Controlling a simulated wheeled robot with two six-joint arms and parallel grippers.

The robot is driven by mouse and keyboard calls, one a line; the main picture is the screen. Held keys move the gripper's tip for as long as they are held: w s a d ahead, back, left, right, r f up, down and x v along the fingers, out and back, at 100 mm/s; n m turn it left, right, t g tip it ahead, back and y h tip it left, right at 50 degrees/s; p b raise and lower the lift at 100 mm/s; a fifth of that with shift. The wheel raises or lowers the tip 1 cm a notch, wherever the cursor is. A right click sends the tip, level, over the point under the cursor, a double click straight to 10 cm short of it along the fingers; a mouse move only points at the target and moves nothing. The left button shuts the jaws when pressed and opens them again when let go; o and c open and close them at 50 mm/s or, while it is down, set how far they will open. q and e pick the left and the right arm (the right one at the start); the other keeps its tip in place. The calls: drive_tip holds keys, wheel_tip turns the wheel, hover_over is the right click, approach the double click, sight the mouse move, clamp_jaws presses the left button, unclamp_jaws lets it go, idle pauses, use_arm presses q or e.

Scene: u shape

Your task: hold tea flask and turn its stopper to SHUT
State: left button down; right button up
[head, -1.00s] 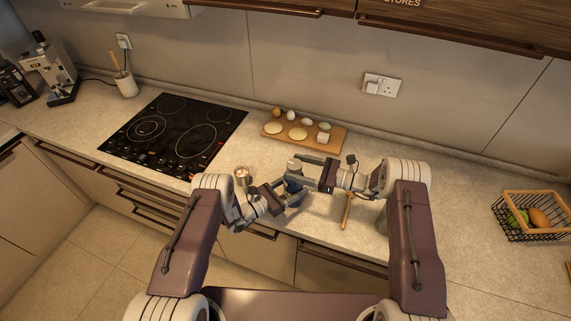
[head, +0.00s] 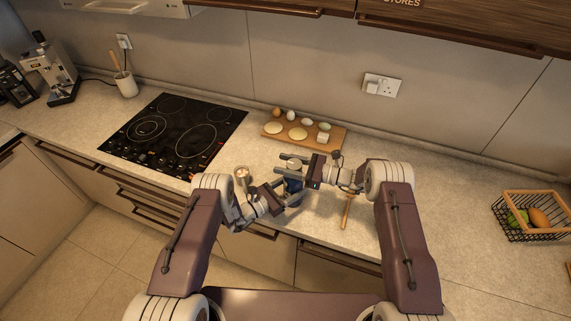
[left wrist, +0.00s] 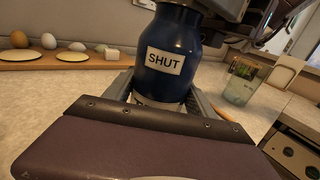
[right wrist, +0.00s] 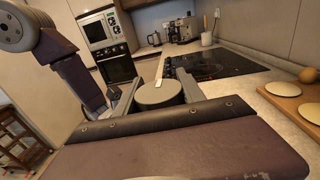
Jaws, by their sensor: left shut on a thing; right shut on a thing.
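The tea flask (left wrist: 175,35) is dark blue, with a white label reading SHUT (left wrist: 165,62) facing the left wrist camera. In the head view the flask (head: 293,196) stands near the counter's front edge, partly hidden by my grippers. My left gripper (head: 285,194) is shut around its lower body. My right gripper (head: 294,168) is shut on the stopper (right wrist: 160,96) at the top. The stopper is round and grey in the right wrist view, with a pale strip (right wrist: 159,73) beyond it, pointing away from the camera. I cannot tell whether the strip lines up with the label.
A small cup (head: 242,176) stands left of the flask. A wooden utensil (head: 347,212) lies to the right. A board (head: 335,142) with eggs and rounds lies behind, and a black hob (head: 172,135) is at the left. A wire basket (head: 505,232) stands far right.

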drive_tip(key=shift+s+n+g+y, duration=0.15)
drive_tip(key=shift+n+g, duration=0.45)
drive_tip(key=shift+g, duration=0.35)
drive_tip(key=shift+s+n+g+y, duration=0.15)
drive_tip(key=shift+n+g, duration=0.45)
drive_tip(key=shift+g, duration=0.35)
drive_tip(key=o, duration=1.4)
drive_tip(key=d, duration=1.2)
drive_tip(key=shift+s, duration=0.15)
